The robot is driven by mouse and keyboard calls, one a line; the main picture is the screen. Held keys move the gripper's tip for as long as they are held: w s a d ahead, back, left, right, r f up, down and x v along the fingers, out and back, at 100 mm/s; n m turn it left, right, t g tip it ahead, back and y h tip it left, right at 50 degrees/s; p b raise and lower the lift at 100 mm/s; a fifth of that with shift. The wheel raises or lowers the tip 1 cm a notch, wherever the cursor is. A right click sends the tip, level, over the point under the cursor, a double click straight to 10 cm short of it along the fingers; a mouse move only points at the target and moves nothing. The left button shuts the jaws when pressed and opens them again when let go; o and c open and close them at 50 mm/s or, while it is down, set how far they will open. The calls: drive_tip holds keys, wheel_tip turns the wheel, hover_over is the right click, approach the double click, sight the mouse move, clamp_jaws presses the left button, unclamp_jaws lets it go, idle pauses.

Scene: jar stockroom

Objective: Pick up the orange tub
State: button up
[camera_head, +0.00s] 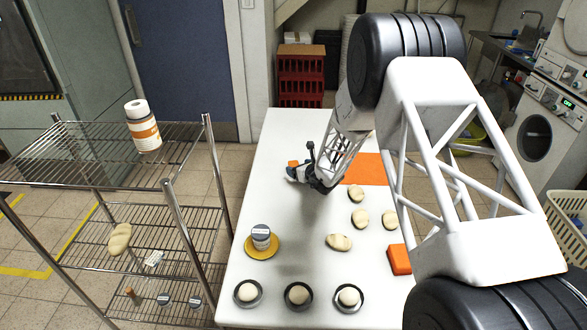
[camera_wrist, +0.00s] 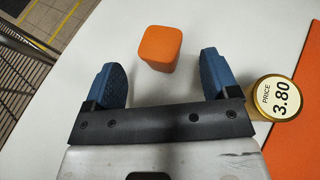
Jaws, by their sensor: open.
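The orange tub (camera_wrist: 160,48), a small block with rounded edges, stands on the white table in the wrist view. It sits ahead of my gripper (camera_wrist: 160,78), roughly centred between the two blue fingers at their tips. The fingers are apart, with bare table between them, and neither appears to touch the tub. In the head view only a small piece of the tub (camera_head: 293,163) shows beyond my gripper (camera_head: 293,174); the rest is hidden behind it.
An orange mat (camera_head: 366,168) lies to the right. Nearer are several pale stones, an orange box (camera_head: 399,260), a jar (camera_head: 261,237) on a yellow disc and dark dishes. A wire rack (camera_head: 173,186) stands left.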

sight(293, 163)
drive_tip(key=shift+x, duration=2.5)
drive_tip(key=c, duration=1)
drive_tip(key=shift+r, duration=0.15)
drive_tip(key=shift+r, duration=0.4)
wheel_tip(293, 163, up, 3)
drive_tip(key=shift+s+f, duration=0.1)
drive_tip(key=shift+f, duration=0.05)
drive_tip(key=s+d, duration=0.1)
drive_tip(key=s, duration=0.4)
drive_tip(key=s+d, duration=0.1)
drive_tip(key=s, duration=0.4)
drive_tip(key=s+d+r, duration=0.1)
drive_tip(key=s, duration=0.4)
drive_tip(key=shift+s+d+r, duration=0.15)
drive_tip(key=shift+d, duration=0.25)
